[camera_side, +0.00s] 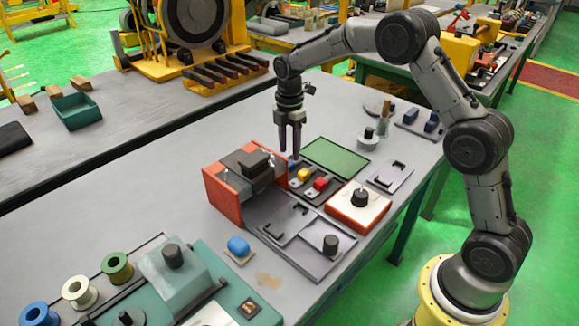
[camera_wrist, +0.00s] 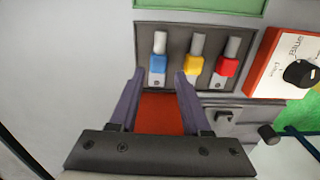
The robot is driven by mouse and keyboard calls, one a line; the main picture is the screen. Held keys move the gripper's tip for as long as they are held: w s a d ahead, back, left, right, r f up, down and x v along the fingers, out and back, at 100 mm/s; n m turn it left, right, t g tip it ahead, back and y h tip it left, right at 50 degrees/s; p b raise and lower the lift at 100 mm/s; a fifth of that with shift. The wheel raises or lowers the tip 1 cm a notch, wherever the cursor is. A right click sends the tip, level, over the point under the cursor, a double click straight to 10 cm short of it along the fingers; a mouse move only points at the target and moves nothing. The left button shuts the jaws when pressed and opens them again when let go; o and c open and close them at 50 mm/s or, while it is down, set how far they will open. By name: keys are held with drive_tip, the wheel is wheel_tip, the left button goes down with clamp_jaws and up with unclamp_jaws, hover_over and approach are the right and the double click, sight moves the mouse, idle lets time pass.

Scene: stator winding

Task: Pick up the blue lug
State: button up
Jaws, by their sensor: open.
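In the side view my gripper (camera_side: 290,155) points down at the left end of the holder (camera_side: 312,188), and the blue lug (camera_side: 292,164) is mostly hidden there.
A yellow lug (camera_wrist: 193,66) sits close right of the blue one, then a red lug (camera_wrist: 227,68). A red-sided press-like fixture (camera_side: 224,195) stands close in front. A green mat (camera_side: 337,157) lies flat behind the holder. An orange-and-white box with a knob (camera_side: 358,207) stands at right.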

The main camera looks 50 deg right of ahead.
wheel_tip(320, 180, down, 5)
drive_tip(key=shift+w+d+r, duration=0.1)
clamp_jaws()
idle(0.3)
